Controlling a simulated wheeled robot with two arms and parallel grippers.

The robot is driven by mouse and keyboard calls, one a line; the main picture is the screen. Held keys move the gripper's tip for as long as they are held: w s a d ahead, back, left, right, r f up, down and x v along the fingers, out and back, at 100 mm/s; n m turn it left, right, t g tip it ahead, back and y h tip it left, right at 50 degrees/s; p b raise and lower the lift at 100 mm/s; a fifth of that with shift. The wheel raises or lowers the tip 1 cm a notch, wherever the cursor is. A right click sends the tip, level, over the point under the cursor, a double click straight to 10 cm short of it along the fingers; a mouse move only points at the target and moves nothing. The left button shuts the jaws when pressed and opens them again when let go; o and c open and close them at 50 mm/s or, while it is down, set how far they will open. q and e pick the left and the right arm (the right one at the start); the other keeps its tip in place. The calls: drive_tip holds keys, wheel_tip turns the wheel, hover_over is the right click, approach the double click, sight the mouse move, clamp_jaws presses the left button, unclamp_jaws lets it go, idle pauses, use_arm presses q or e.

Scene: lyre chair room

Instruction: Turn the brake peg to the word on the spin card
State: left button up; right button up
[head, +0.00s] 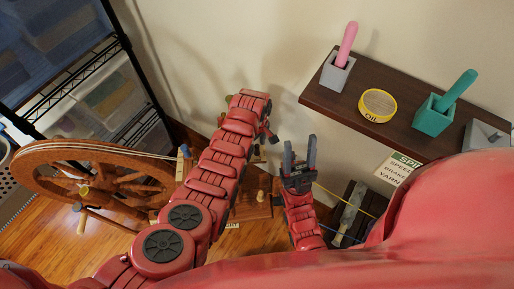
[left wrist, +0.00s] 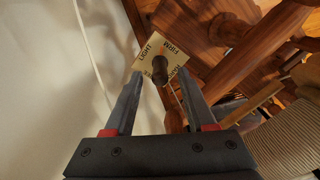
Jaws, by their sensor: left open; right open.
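The brake peg (left wrist: 160,72) is a dark brown knob on a cream plate (left wrist: 150,50) in the left wrist view. LIGHT and FIRM are readable on the plate; its lower words are partly hidden. A small orange mark lies above the peg. My left gripper (left wrist: 160,77) is open, with a finger on either side of the peg; I cannot tell whether they touch it. In the head view it is mostly hidden by its arm. My right gripper (head: 299,155) is open and empty, pointing up. The spin card (head: 400,168) shows SPEED, BRAKE, YARN; its right part is hidden by my red body.
The spinning wheel (head: 95,152) stands at left, beside a wire rack with bins (head: 95,95). A dark wall shelf (head: 330,105) holds a grey pot with a pink handle, a yellow OIL tin (head: 378,104) and a teal pot (head: 433,117). A wall is close to the left gripper.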

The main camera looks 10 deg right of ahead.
sight(257, 145)
use_arm(q)
drive_tip(key=shift+f+b, duration=0.6)
drive_tip(key=shift+f, duration=1.05)
clamp_jaws()
